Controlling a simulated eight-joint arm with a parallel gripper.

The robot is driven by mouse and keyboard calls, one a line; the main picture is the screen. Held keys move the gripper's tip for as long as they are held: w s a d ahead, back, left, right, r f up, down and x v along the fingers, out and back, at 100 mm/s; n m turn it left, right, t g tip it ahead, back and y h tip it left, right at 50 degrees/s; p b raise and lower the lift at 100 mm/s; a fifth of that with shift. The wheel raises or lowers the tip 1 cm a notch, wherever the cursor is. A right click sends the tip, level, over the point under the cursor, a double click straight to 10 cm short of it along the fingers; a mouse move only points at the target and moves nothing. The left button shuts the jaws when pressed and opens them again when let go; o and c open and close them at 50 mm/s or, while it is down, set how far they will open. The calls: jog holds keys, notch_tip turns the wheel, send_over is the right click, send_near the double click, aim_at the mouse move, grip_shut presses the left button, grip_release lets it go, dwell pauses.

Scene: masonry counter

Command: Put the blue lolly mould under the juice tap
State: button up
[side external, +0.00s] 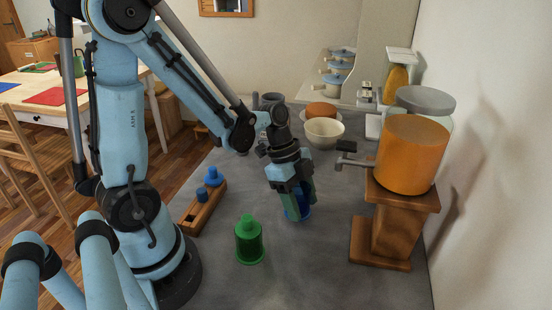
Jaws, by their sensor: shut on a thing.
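The blue lolly mould (298,212) is on or just above the grey counter, between the green mould and the juice stand; I cannot tell whether it touches the counter. My gripper (298,203) points down and is shut on it, with its fingers hiding much of the mould. The juice tap (347,147) sticks out to the left from the orange juice container (411,155), which stands on a wooden stand (393,225). The tap is to the right of my gripper and higher than the mould.
A green mould (249,240) stands at the front left of my gripper. A wooden rack (203,208) with blue pieces lies to the left. A cream bowl (324,132) and several pots (340,65) are behind. The counter (328,250) is bare in front of the juice stand.

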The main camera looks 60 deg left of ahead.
jog(key=d, duration=0.1)
jog(key=w+d, duration=0.1)
jog(key=d, duration=0.2)
jog(key=shift+w+d+f, duration=0.15)
jog(key=shift+w+f, duration=0.2)
jog(key=shift+f, duration=0.05)
jog(key=d, duration=0.1)
jog(key=w+d, duration=0.1)
jog(key=d, duration=0.1)
jog(key=shift+w+d+f, duration=0.1)
jog(key=shift+w+f, duration=0.1)
jog(key=shift+f, duration=0.4)
jog(key=o, duration=1.2)
jog(key=shift+f, duration=0.15)
